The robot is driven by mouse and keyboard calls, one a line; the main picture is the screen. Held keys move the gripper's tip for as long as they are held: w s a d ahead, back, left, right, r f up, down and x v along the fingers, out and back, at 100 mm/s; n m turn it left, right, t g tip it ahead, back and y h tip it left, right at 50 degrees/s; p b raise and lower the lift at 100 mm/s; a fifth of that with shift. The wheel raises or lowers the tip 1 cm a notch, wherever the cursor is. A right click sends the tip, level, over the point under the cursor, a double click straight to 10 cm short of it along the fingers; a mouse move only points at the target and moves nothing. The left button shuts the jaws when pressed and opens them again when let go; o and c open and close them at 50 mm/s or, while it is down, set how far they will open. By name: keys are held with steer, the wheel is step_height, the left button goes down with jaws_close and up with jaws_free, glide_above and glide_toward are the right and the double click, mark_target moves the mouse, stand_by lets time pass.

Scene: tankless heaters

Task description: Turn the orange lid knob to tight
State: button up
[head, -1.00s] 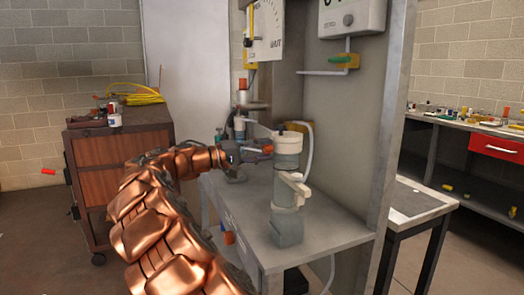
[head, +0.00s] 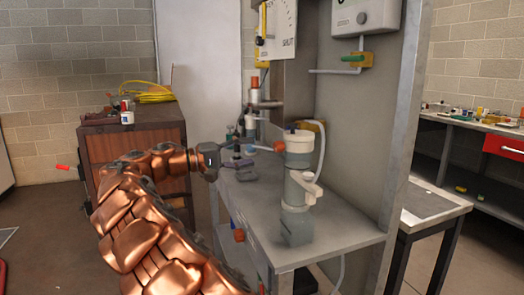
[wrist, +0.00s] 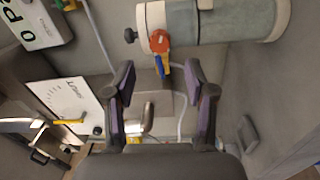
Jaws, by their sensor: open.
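The orange lid knob (head: 279,146) sits on the left side of the pale lid of a grey-green canister (head: 297,180), which stands upright on the bench. In the wrist view the orange knob (wrist: 160,41) lies ahead, beyond the fingertips and roughly between them, with a blue and yellow piece beside it. The canister (wrist: 225,20) runs sideways across the top there. My gripper (head: 246,164) is left of the canister, pointing right toward it. In the wrist view my gripper (wrist: 168,80) shows two spread dark fingers with nothing held. The knob's tight marking cannot be read.
The grey bench (head: 345,239) has a back panel (head: 365,130) behind the canister. A white gauge board (head: 277,28) and a heater box (head: 365,17) hang above. A bent metal pipe (wrist: 148,118) shows between the fingers. A wooden cabinet (head: 132,160) stands at left.

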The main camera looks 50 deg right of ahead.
steer(key=shift+v, duration=1.75)
steer(key=s+a+r+n+t+y+p, duration=0.1)
steer(key=s+a+r+t+y+p, duration=0.1)
steer(key=s+a+y+p, duration=0.3)
steer(key=s+a+r+n+t+p, duration=0.1)
steer(key=s+a+r+t+p, duration=0.1)
steer(key=s+p, duration=0.5)
steer(key=s+a+f+n+t+y+p, duration=0.1)
steer(key=s+a+n+y+p, duration=0.1)
steer(key=a, duration=0.8)
steer(key=s+a+f+n+t+y+p, duration=0.2)
steer(key=s+a+y+p, duration=0.2)
steer(key=s+a+p, duration=0.3)
steer(key=s+a+f+n+t+y+p, duration=0.1)
steer(key=s+a+y+p, duration=0.3)
steer(key=a, duration=0.9)
steer(key=s+n+p, duration=0.1)
steer(key=p, duration=0.2)
steer(key=shift+s+a+f, duration=0.15)
steer(key=shift+a, duration=0.25)
